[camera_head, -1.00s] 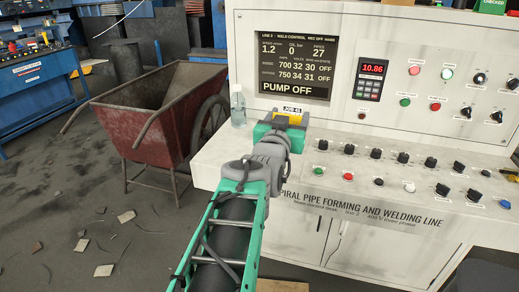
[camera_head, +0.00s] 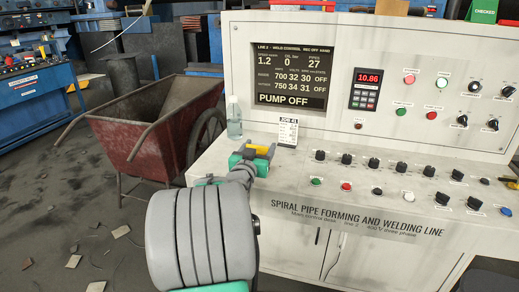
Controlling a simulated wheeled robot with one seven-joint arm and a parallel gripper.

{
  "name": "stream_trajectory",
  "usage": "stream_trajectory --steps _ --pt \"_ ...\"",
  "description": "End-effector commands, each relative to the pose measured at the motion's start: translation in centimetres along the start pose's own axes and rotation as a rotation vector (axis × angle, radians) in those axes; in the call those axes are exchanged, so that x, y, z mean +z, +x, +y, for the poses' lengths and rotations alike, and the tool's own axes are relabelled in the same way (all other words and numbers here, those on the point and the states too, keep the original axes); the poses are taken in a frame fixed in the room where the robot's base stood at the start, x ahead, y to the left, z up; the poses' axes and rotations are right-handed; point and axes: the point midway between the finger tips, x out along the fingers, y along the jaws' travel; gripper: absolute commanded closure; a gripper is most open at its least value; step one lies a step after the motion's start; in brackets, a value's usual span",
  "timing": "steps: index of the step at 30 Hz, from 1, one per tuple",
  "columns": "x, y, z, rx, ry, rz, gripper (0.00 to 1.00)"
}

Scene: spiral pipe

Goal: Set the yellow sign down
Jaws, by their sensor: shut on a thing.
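My gripper (camera_head: 259,152) is in the head view, over the left part of the desk top, in front of the white job card. It is shut on the yellow sign (camera_head: 258,149). Only a small yellow patch of the sign shows between the dark fingers, and its face cannot be read. I cannot tell whether the sign touches the desk (camera_head: 215,161). My arm hides part of the desk's front left.
The job card (camera_head: 288,131) stands just behind my gripper. A clear bottle (camera_head: 234,118) stands to its left. Knobs and buttons (camera_head: 346,159) fill the desk to the right. A red cart (camera_head: 150,130) stands left of the desk.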

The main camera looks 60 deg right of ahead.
Motion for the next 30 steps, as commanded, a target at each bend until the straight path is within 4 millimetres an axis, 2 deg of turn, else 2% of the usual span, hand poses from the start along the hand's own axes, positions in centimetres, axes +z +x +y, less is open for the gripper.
stream_trajectory --steps 8,9,16,23,26,30 --pt "0.2 0.0 0.0 0.000 0.001 0.002 0.74" --pt "0.1 0.0 0.0 0.000 0.000 0.001 0.32" --pt "0.1 0.0 0.0 0.000 0.000 0.001 0.14" --pt "0.0 0.0 0.0 0.000 0.000 0.001 0.13" --pt "-0.6 0.0 0.0 0.000 0.000 0.001 0.13" --pt "-0.3 -2.7 -0.1 -0.004 0.001 0.003 0.13"
